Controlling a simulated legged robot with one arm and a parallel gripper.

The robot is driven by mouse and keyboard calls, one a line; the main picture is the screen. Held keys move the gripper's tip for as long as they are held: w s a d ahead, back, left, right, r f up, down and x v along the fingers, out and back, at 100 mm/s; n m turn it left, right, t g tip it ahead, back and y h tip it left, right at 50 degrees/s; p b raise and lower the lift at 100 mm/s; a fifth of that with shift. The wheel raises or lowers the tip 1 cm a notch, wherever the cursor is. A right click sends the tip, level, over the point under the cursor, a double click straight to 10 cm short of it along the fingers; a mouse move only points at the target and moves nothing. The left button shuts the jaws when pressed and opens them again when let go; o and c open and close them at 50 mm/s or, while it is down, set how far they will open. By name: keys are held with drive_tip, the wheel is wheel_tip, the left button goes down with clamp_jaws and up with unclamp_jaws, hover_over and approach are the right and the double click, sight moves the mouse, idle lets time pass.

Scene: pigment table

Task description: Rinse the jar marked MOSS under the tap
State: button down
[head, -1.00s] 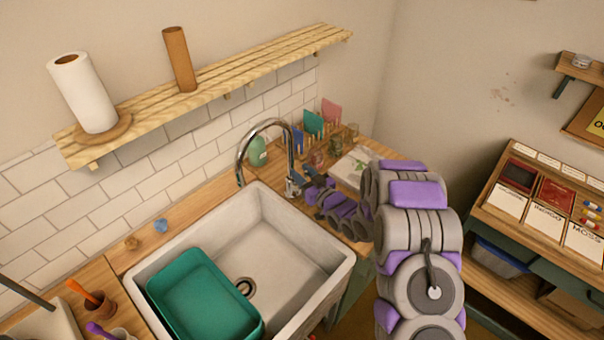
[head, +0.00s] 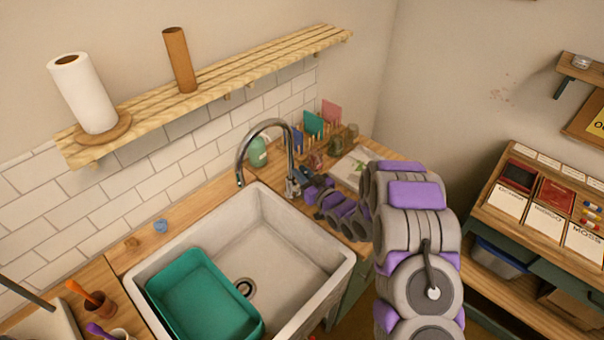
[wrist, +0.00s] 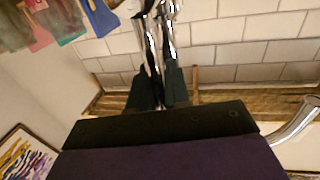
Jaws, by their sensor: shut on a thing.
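The chrome tap (head: 266,150) arches over the white sink (head: 310,235); no water shows under its spout. My gripper (head: 300,184) is at the tap's base, beside the sink's back right corner. In the wrist view my dark fingers (wrist: 157,88) are closed around a slim chrome part (wrist: 153,45), which looks like the tap's lever. Small glass jars (head: 317,160) stand on the counter behind my gripper. I cannot read a label on them, so I cannot tell which is the MOSS jar.
A green basin (head: 205,297) sits in the sink's left part; the right part is bare. A wooden shelf (head: 225,88) runs along the wall above. A rack with a MOSS card (head: 583,240) is at the right.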

drive_tip(key=shift+s+a+n+b, duration=0.3)
drive_tip(key=shift+s+n+b, duration=0.2)
drive_tip(key=shift+n, duration=0.3)
drive_tip(key=shift+w, duration=0.1)
drive_tip(key=c, duration=1.2)
unclamp_jaws()
drive_tip(key=shift+o, duration=0.2)
drive_tip(key=v, duration=1.7)
drive_tip(key=shift+f+p, duration=0.3)
drive_tip(key=shift+p, duration=0.15)
drive_tip(key=shift+d, duration=0.15)
